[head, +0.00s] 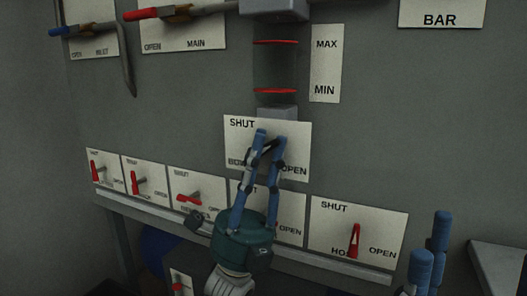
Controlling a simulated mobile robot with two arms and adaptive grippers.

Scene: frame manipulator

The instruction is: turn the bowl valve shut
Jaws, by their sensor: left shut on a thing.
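The bowl valve's white plate (296,135) is in the middle of the head view, under the glass bowl. It reads SHUT at upper left and OPEN at lower right; the lower-left word is partly covered. My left gripper (271,136) reaches up from below, with its blue fingertips over the middle of this plate. It is shut on the bowl valve handle, which the fingers mostly hide, so I cannot tell its angle. My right gripper (432,236) is at the lower right, its blue fingertips apart, away from the bowl valve.
A row of plates with red-handled valves runs below, including the hose valve (354,241) at right. The glass bowl (276,68) with red rings stands above, beside a MAX/MIN plate (325,63). A red-handled main valve (158,12) and a blue-handled valve (72,31) are at upper left.

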